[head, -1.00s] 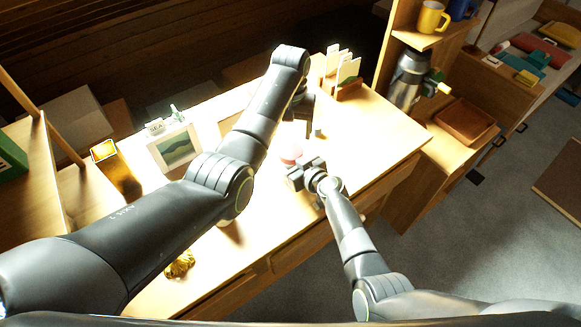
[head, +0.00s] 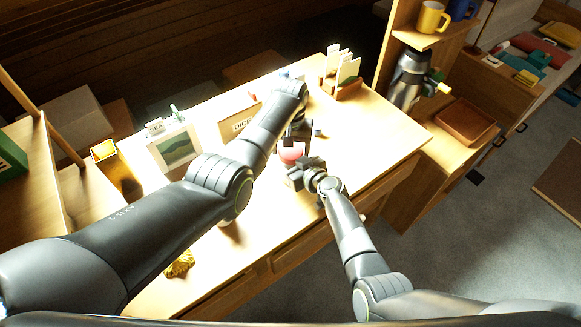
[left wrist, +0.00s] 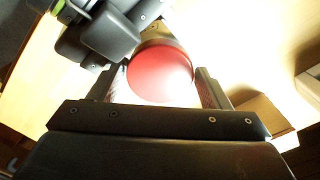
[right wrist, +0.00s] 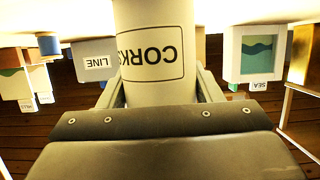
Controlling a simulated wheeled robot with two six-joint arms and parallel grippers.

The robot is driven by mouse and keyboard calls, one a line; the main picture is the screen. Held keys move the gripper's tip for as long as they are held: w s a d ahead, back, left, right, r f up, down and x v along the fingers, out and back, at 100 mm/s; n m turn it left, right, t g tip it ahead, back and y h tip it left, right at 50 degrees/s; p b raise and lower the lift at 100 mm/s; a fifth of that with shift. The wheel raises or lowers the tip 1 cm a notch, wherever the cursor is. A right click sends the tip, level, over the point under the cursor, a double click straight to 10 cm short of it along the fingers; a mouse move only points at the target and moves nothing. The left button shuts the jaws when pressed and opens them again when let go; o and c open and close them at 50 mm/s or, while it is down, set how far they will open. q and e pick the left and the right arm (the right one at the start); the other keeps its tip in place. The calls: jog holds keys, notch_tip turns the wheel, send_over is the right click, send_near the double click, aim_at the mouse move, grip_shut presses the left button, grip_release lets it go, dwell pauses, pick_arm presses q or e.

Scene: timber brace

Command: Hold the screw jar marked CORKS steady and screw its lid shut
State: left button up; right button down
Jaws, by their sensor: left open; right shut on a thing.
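The screw jar marked CORKS (right wrist: 153,90) is pale with a framed label, upside down in the right wrist view. My right gripper (right wrist: 158,80) is shut on its body; it also shows in the head view (head: 300,175). The round red lid (left wrist: 160,75) shows from above in the left wrist view and in the head view (head: 290,154), apparently on top of the jar. How tightly it sits cannot be told. My left gripper (head: 297,138) is open above the jar, with its fingers on either side of the lid.
A card holder (head: 347,88) stands at the back right. A gold ornament (head: 179,264) lies near the front edge. The table right of the jar is clear.

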pick_arm(q)
jog(key=c, duration=0.6)
jog(key=o, duration=0.9)
jog(key=shift+c, duration=0.2)
jog(key=shift+d+r, duration=0.1)
jog(key=shift+r, duration=0.05)
jog(key=shift+r, duration=2.15)
jog(key=shift+o, duration=0.3)
jog(key=o, duration=0.3)
